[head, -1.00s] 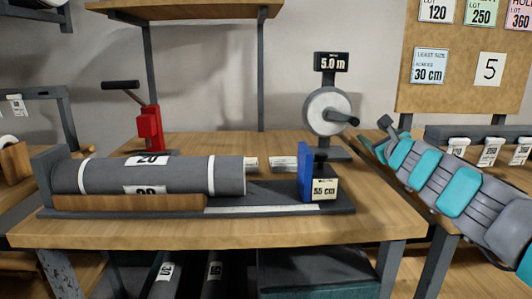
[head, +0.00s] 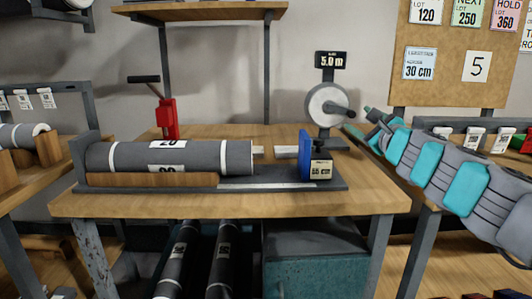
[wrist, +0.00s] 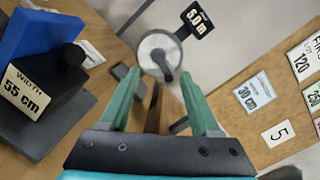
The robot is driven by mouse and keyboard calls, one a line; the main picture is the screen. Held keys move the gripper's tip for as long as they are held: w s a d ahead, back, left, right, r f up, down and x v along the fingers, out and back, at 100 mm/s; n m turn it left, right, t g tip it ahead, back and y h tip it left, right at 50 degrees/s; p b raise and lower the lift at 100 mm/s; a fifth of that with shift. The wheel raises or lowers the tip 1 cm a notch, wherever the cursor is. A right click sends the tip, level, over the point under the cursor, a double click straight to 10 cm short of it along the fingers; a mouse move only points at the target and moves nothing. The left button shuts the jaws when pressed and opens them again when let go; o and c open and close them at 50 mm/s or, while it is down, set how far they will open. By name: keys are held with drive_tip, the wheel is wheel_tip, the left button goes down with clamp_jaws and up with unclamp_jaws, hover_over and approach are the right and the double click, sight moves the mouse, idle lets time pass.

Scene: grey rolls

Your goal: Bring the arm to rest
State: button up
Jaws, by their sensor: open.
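My arm (head: 435,170) reaches in from the right in the head view, over the right end of the wooden bench (head: 385,195). My gripper shows in the wrist view (wrist: 165,95), with two green fingers spread apart and nothing between them. In the head view the gripper (head: 362,122) is small, beside the white round dial with a dark crank (head: 322,100). A grey roll labelled 20 (head: 200,156) lies in a wooden cradle on the bench, apart from my gripper.
A blue stop (head: 305,155) with a 55 cm tag (head: 320,170) stands at the right of the measuring base. A red lever tool (head: 168,118) stands behind the roll. Grey rolls (head: 180,255) and a teal bin (head: 315,275) sit below. A pinboard (head: 450,85) hangs behind.

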drive_tip(key=s+a+f+n+g+y, duration=0.1)
drive_tip(key=s+a+n+g+y, duration=0.1)
drive_tip(key=s+a+n, duration=0.4)
drive_tip(key=s+a+f+n+g+y, duration=0.1)
drive_tip(key=s+a+n+g+y, duration=0.2)
drive_tip(key=a, duration=0.5)
drive_tip(key=s+a+f+n+g+y, duration=0.1)
drive_tip(key=s+a+n+y, duration=0.15)
drive_tip(key=a+n, duration=0.4)
drive_tip(key=s+a+f+n+g+h, duration=0.35)
drive_tip(key=s+f+n+g, duration=0.2)
drive_tip(key=s+f, duration=0.65)
drive_tip(key=s+d+f+n+g+h, duration=0.2)
drive_tip(key=s+d+f+g+h, duration=0.1)
drive_tip(key=s+d+f, duration=0.5)
drive_tip(key=s+d+f+n+g+h, duration=0.2)
drive_tip(key=s+d+f+g+h, duration=0.2)
drive_tip(key=s+d+f, duration=0.3)
drive_tip(key=s+f+g, duration=0.1)
drive_tip(key=s+f, duration=0.3)
drive_tip(key=s, duration=0.4)
drive_tip(key=shift+d+f+g+h, duration=0.3)
drive_tip(key=shift+d+f+g, duration=0.05)
